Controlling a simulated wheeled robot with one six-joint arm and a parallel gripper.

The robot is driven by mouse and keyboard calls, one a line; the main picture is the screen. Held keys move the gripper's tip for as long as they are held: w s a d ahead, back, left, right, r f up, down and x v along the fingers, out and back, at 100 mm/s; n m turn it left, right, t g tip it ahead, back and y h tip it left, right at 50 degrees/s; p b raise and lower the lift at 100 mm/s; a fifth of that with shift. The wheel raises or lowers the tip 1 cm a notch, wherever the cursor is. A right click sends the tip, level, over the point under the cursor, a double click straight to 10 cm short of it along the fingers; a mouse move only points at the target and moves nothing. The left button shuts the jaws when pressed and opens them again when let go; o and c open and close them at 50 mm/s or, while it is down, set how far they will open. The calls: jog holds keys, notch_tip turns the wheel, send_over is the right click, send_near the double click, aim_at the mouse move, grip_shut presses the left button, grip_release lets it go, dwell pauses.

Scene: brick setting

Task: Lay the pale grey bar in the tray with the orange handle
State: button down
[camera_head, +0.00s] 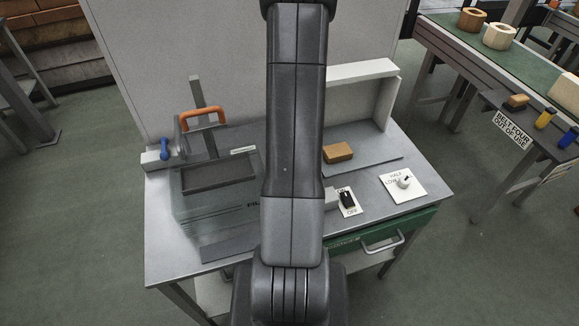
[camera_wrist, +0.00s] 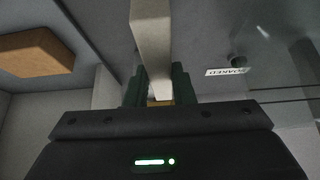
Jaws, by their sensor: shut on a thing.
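My gripper (camera_wrist: 158,90) shows in the wrist view with its dark green fingers shut on the pale grey bar (camera_wrist: 151,42). The bar runs from between the fingers up to the top edge of that view. An orange handle (camera_head: 203,114) stands at the back of a clear-walled tank (camera_head: 197,218) on the left of the bench. A dark rectangular frame (camera_head: 190,186), seemingly the tray, shows within the tank, in front of the handle. Whether the handle joins it is hard to tell.
A brown block (camera_head: 338,152) lies right of my arm; it also shows in the wrist view (camera_wrist: 36,52). A black switch (camera_head: 346,199), a white knob (camera_head: 404,182), a blue lever (camera_head: 164,149) and a grey post (camera_head: 197,92) stand around the bench.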

jog(key=shift+f+b, duration=1.1)
jog(key=shift+f, duration=1.1)
jog(key=shift+f, duration=0.2)
jog(key=c, duration=1.2)
grip_release()
jog(key=shift+c, duration=0.2)
jog(key=shift+r, duration=0.2)
